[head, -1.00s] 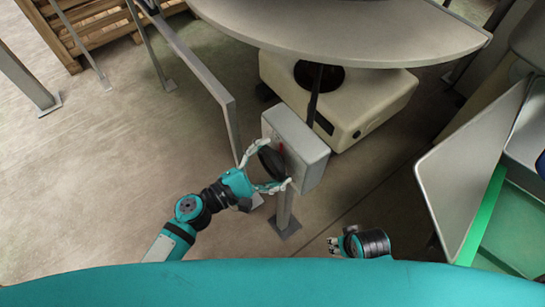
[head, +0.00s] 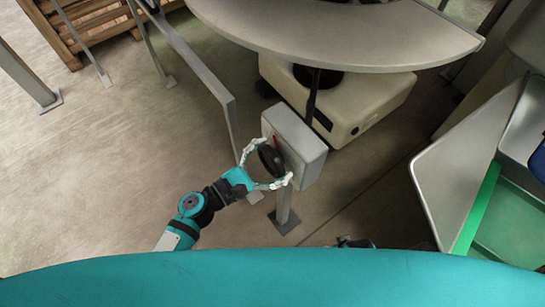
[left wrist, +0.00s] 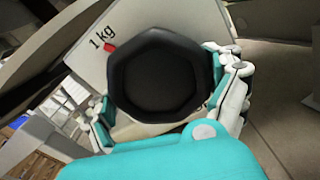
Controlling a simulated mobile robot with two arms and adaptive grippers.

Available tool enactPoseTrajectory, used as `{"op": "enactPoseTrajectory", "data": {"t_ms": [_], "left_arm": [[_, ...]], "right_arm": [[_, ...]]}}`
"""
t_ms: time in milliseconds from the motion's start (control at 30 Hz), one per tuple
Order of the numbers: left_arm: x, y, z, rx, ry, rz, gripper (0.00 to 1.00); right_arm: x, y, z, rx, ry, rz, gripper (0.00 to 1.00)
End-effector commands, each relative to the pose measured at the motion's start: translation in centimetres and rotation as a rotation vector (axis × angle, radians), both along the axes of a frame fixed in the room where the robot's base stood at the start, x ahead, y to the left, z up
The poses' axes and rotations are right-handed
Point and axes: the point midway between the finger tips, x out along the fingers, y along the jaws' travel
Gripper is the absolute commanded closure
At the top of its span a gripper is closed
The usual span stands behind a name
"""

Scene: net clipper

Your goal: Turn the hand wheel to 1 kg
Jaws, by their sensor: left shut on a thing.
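The black hand wheel (head: 270,160) sits on the front of a grey box (head: 302,150) on a post. My left gripper (head: 277,162) is shut around the wheel's rim, fingers on opposite sides. In the left wrist view the dark many-sided wheel (left wrist: 160,78) fills the middle, with white-and-teal fingers at its left and right. A red pointer (left wrist: 110,47) sticks out at the wheel's upper left, beside the printed "1 kg" label (left wrist: 101,37). Another marking at lower right is mostly hidden by wheel and fingers. Only a sliver of my right gripper (head: 352,242) shows above my body's edge.
A grey round-edged tabletop (head: 340,35) overhangs a cream machine base (head: 350,105) behind the box. A metal rail (head: 205,75) stands left of it. A grey panel and green-edged bin (head: 505,230) are at right.

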Motion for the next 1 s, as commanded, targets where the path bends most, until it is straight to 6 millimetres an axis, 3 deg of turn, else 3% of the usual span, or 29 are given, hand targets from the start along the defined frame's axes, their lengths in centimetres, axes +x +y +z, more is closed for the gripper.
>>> {"op": "enactPoseTrajectory", "data": {"t_ms": [233, 267, 333, 733, 1000], "left_arm": [[0.1, 0.0, 0.0, -0.001, 0.0, 0.002, 0.43], [0.1, 0.0, 0.0, -0.001, 0.0, 0.002, 0.1], [0.0, 0.0, 0.0, 0.0, -0.001, 0.001, 0.01], [-0.2, 0.3, -0.1, 0.002, -0.001, 0.0, 0.0], [-2.9, 4.0, -0.2, 0.004, 0.003, 0.002, 0.0]], "right_arm": [[0.0, 0.0, 0.0, 0.0, 0.0, 0.0, 0.6], [0.0, 0.0, 0.0, 0.0, 0.0, 0.0, 0.6], [0.0, 0.0, 0.0, 0.0, 0.0, 0.0, 0.6], [0.1, 0.1, 0.1, 0.003, -0.004, 0.0, 0.6], [0.1, 0.1, 0.0, 0.001, -0.002, 0.0, 0.6]]}}
